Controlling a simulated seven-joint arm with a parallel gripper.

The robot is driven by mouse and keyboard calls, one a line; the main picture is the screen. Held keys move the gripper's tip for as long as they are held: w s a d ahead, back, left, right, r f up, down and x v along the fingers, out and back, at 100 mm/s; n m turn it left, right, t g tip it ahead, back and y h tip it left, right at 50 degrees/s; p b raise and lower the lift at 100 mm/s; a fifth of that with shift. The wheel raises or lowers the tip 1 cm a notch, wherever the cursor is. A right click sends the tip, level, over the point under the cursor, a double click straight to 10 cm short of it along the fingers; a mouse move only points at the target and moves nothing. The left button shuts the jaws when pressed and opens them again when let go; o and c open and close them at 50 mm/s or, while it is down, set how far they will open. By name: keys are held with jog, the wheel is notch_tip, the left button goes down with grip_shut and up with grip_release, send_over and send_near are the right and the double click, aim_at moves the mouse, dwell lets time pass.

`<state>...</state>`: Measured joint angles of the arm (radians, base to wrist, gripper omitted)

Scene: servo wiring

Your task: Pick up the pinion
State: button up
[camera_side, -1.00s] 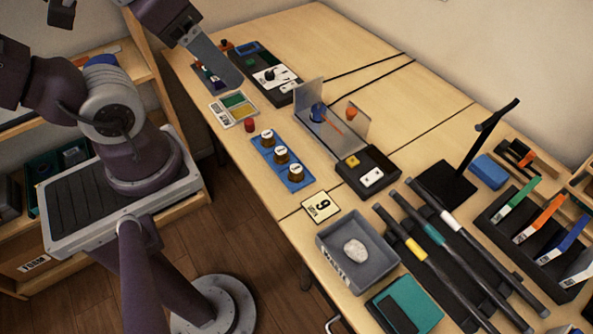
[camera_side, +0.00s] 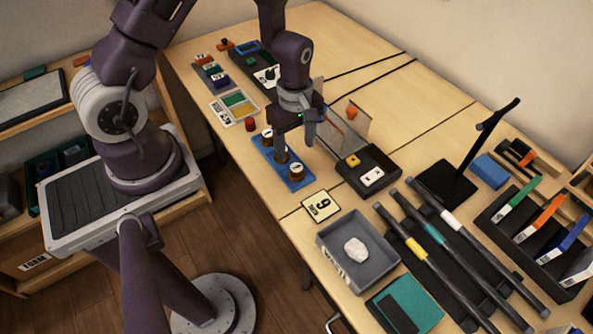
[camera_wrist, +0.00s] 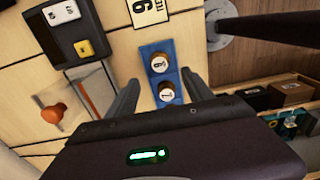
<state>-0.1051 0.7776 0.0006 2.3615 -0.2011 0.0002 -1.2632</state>
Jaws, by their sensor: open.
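No part is clearly marked as the pinion, and I cannot tell which one it is. A blue tray (camera_side: 291,184) holds short brown cylinders with pale, marked tops. The near cylinder (camera_side: 296,171) and the far cylinder (camera_side: 267,135) show in the side view; my gripper partly covers the middle one. My gripper (camera_side: 296,143) is open and points down over the tray. In the wrist view, two cylinders, a farther one (camera_wrist: 159,64) and a nearer one (camera_wrist: 167,93), stand on the blue tray (camera_wrist: 157,45) between my spread fingers (camera_wrist: 160,95). I see nothing held.
A clear-walled stand with an orange knob (camera_side: 352,112) is close to my gripper's right. A black box (camera_side: 385,183) with yellow and white blocks is nearby. A "9" card (camera_side: 321,206) and grey bin (camera_side: 330,259) lie nearer. A red cylinder (camera_side: 250,125) stands beyond the tray.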

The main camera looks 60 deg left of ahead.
aim_at(296, 167)
jog(key=f, duration=0.7)
jog(key=shift+d, duration=0.3)
jog(key=shift+r, duration=0.1)
grip_shut()
